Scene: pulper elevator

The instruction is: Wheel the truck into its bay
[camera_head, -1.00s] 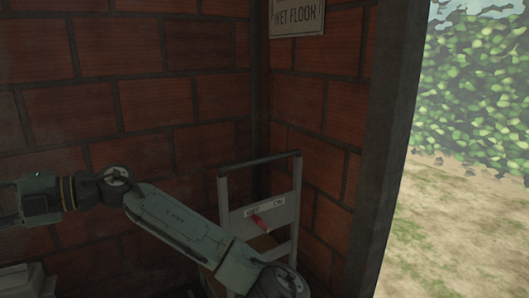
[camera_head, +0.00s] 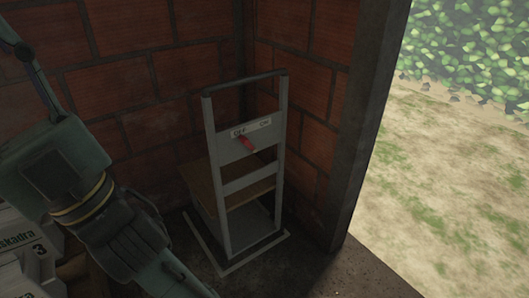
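The truck (camera_head: 226,180) is a grey upright frame with a dark top handle, a crossbar and a brown board behind it. It stands upright in the brick corner. My gripper (camera_head: 32,65) is at the upper left, partly cut off by the frame edge, apart from the truck. Its fingers do not show clearly enough to tell their opening.
Brick walls (camera_head: 150,60) enclose the corner behind the truck. A dark door post (camera_head: 362,130) stands to its right, with sandy ground (camera_head: 440,200) outside. White printed bags or boxes (camera_head: 25,250) sit at the lower left. Bare floor lies in front.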

